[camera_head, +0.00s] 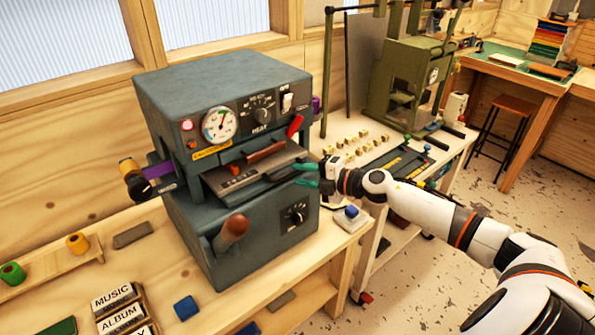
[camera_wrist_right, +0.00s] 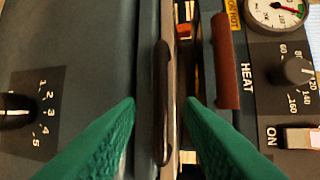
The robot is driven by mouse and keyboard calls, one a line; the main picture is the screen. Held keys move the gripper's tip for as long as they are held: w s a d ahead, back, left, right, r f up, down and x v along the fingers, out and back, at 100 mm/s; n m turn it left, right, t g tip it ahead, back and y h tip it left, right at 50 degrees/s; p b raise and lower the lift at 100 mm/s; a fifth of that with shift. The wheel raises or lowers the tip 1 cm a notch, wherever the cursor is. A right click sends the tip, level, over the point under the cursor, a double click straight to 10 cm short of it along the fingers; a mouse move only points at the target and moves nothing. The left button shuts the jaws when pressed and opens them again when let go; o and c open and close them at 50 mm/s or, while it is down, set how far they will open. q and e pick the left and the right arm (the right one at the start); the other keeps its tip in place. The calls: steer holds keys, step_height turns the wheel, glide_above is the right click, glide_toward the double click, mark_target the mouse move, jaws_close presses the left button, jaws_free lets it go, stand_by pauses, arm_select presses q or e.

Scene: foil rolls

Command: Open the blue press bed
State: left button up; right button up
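The blue-grey press (camera_head: 225,85) stands on the wooden bench. Its bed (camera_head: 238,178) is a dark flat plate in the front slot, with a dark bar handle (camera_head: 283,173) at its front right edge. My right gripper (camera_head: 303,175) has green fingers and is at this handle. In the right wrist view the dark handle (camera_wrist_right: 163,100) lies between the two open fingertips (camera_wrist_right: 160,102), with gaps showing on both sides. A red-brown handle (camera_wrist_right: 225,60) is beyond the right finger. My left gripper is not in view.
A wooden-knobbed lever (camera_head: 232,230) sticks out of the press front below the bed. Purple foil (camera_head: 160,169) is at its left side. Type blocks (camera_head: 118,308) and a blue block (camera_head: 186,308) lie on the bench. A green press (camera_head: 408,80) stands behind right.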

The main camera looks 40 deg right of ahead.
steer(key=shift+x, duration=1)
jaws_close()
